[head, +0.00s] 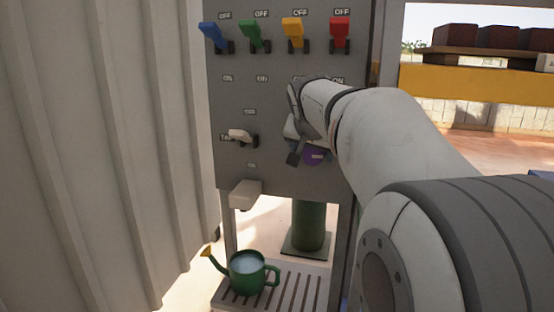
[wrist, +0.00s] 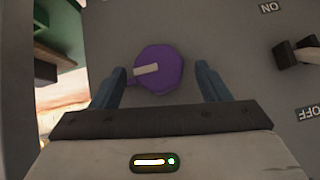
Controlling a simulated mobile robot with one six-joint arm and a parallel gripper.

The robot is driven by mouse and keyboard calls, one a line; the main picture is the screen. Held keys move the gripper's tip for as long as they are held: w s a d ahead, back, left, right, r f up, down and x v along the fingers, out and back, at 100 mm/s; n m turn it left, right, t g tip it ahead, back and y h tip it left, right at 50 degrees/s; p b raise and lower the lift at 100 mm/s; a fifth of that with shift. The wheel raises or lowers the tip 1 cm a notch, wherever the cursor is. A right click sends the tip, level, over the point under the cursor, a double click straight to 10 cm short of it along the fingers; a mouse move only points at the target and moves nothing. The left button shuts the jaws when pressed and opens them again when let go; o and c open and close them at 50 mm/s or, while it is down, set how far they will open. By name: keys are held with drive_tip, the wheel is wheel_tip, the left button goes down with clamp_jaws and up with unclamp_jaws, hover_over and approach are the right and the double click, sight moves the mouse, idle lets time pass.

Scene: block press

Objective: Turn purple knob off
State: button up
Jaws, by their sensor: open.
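The purple knob (wrist: 168,72) is on the grey panel, with a pale pointer bar across its face. In the wrist view it lies ahead of and between the two fingers of my gripper (wrist: 163,88). The fingers are apart on either side of it, and I see no contact. In the head view the knob (head: 314,157) is partly hidden behind my gripper (head: 291,128), low on the right of the panel.
The grey panel (head: 280,60) carries blue, green, yellow and red levers along its top. A white lever (head: 241,136) is left of my gripper. A green watering can (head: 248,272) stands on a slatted shelf below. A corrugated wall (head: 90,150) is at left.

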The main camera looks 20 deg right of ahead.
drive_tip(key=shift+x, duration=1.2)
drive_tip(key=c, duration=1)
